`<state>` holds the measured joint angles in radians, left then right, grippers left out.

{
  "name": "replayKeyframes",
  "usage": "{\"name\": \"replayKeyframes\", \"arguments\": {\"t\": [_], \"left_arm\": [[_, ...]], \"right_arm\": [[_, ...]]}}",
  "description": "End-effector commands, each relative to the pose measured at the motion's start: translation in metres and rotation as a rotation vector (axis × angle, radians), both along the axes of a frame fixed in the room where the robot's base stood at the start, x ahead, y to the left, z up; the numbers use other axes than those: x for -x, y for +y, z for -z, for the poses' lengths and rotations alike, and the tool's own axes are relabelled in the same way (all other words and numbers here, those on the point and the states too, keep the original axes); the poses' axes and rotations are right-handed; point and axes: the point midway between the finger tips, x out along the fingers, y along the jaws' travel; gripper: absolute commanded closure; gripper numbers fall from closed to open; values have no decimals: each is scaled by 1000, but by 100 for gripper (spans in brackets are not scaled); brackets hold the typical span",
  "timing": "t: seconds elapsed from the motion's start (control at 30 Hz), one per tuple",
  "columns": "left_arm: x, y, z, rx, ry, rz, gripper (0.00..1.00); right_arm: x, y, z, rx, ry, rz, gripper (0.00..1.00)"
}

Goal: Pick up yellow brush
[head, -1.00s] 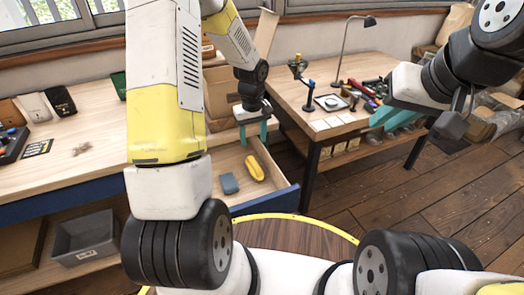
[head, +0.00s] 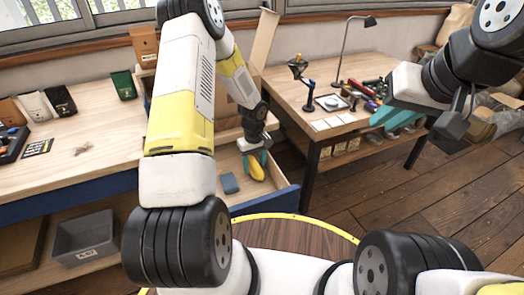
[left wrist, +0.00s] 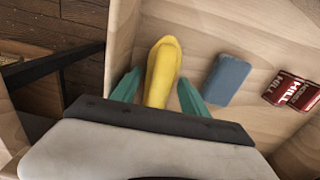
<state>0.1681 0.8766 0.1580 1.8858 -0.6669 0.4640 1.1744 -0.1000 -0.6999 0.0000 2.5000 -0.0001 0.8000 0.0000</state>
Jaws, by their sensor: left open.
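The yellow brush (head: 257,174) lies in the open wooden drawer, and it also shows in the left wrist view (left wrist: 163,66). My left gripper (head: 255,163) is down in the drawer at the brush. In the left wrist view its teal fingers (left wrist: 158,86) are open, one on each side of the brush's near part, with small gaps. The near end of the brush is hidden behind the gripper body. My right gripper (head: 398,117) is at the right, in front of the far desk and away from the drawer; its finger gap is unclear.
A blue-grey block (left wrist: 227,79) lies in the drawer right of the brush, with red packets (left wrist: 291,91) beyond it. The drawer's walls (head: 268,205) surround them. A desk (head: 315,118) with a lamp and tools stands right; a grey bin (head: 87,238) sits on the lower shelf.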

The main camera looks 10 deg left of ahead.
Motion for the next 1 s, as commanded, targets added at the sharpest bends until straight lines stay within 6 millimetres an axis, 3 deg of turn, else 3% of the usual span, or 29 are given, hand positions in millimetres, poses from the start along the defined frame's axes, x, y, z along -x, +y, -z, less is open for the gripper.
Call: {"name": "replayKeyframes", "arguments": {"t": [0.13, 0.17, 0.4, 0.77, 1.0], "left_arm": [[0, 0, 0, -1, -1, 0, 48], [0, 0, 0, -1, -1, 0, 52], [0, 0, -1, -1, -1, 0, 99], [-1, 0, -5, 0, -2, 1, 100], [-1, 0, -28, -2, -4, 1, 100]], "right_arm": [[0, 0, 0, 0, 0, 0, 81], [0, 0, 0, 0, 0, 0, 81], [0, 0, 0, 0, 0, 0, 81], [0, 0, 0, 0, 0, 0, 81], [0, 0, 0, 0, 0, 0, 81]]}}
